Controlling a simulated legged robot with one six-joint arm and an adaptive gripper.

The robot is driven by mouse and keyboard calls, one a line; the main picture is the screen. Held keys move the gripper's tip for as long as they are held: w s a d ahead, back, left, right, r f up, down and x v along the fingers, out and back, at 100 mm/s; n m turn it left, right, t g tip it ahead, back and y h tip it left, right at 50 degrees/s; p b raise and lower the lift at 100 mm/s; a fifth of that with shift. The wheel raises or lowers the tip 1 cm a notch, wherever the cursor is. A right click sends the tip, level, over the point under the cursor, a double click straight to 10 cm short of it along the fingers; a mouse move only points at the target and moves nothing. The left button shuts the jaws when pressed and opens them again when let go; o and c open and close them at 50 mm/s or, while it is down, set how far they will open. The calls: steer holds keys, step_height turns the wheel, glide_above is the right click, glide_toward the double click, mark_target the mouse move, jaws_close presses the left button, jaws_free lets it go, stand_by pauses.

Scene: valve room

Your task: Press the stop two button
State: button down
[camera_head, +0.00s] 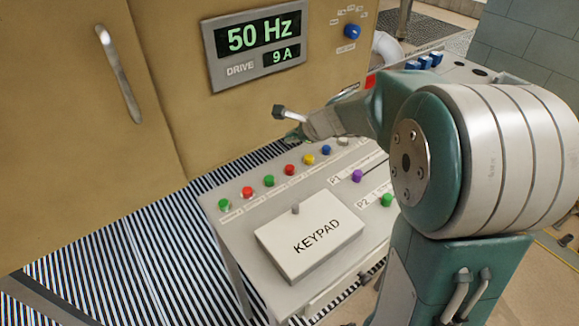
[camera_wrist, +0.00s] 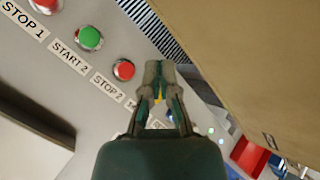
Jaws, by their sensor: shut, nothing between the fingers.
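The stop two button (camera_wrist: 123,69) is a round red button with a "STOP 2" label beside it in the wrist view. In the head view it is the second red button (camera_head: 289,169) in the row on the grey panel. My gripper (camera_wrist: 160,72) is shut and empty. In the wrist view its fingertips appear just right of the stop two button, apart from it in the picture. A bit of yellow shows between the fingers. In the head view my gripper (camera_head: 294,136) hangs above the far edge of the panel, behind the button row; its height is hard to judge.
The start 2 button (camera_wrist: 89,38) is green and sits beside stop two; a yellow button (camera_head: 308,159) is on its other side. A keypad box (camera_head: 310,238) stands on the panel's near part. A tan cabinet (camera_head: 180,110) rises behind, with striped floor (camera_head: 130,245) between.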

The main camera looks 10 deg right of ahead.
mark_target(292, 167)
steer(key=shift+f, duration=3.55)
steer(key=shift+s+f, duration=0.1)
steer(key=shift+f, duration=0.2)
steer(key=shift+f, duration=0.5)
steer(key=shift+r, duration=0.9)
steer(key=shift+r, duration=0.1)
steer(key=shift+r, duration=2.45)
